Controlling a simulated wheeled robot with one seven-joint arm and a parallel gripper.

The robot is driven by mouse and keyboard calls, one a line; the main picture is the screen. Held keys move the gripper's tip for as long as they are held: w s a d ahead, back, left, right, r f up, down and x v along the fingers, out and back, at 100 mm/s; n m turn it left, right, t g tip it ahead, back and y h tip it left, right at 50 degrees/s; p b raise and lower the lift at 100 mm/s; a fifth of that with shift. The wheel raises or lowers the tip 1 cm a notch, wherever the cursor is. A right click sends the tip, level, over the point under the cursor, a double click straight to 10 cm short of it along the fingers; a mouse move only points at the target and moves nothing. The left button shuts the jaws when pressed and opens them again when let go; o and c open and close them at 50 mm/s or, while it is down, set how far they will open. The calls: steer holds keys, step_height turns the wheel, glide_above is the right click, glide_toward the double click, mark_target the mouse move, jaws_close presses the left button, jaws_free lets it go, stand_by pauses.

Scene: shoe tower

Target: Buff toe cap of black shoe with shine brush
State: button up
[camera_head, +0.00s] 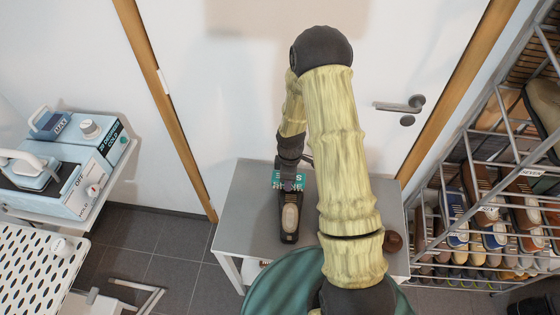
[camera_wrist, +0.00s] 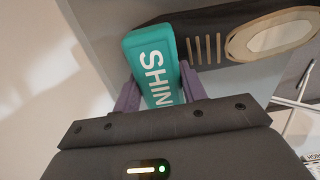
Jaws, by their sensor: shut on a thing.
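The black shoe (camera_head: 289,222) lies on the grey table (camera_head: 250,205), its pale oval opening towards me and its far end beside my gripper. It also shows in the wrist view (camera_wrist: 212,48), with pale stripes and a tan-rimmed oval. The teal shine brush (camera_head: 275,180), with white lettering, is at the shoe's far end. In the wrist view the brush (camera_wrist: 152,62) sits between the purple fingers of my gripper (camera_wrist: 158,92), which is shut on it. The brush overlaps the shoe's end in the picture; I cannot tell whether they touch. Its bristles are hidden.
A round brown thing (camera_head: 393,241) is on the table's right side. A green rounded seat (camera_head: 285,285) stands in front. A metal rack (camera_head: 470,200) full of shoes is at right. Blue-white machines (camera_head: 70,160) are at left. A door with a handle (camera_head: 400,106) is behind.

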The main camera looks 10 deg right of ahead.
steer(key=shift+w+a, duration=0.2)
steer(key=shift+a, duration=0.6)
steer(key=shift+w+a, duration=0.1)
steer(key=shift+a, duration=0.25)
step_height(320, 180, up, 4)
steer(key=p, duration=0.2)
steer(key=shift+r+p, duration=0.25)
steer(key=shift+p, duration=0.15)
step_height(320, 180, up, 4)
steer(key=p, duration=0.2)
steer(key=shift+w+f+p, duration=0.1)
steer(key=shift+f+p, duration=0.15)
steer(key=shift+p, duration=0.15)
steer(key=shift+d+r, duration=0.15)
steer(key=shift+r, duration=0.05)
steer(key=shift+a, duration=0.2)
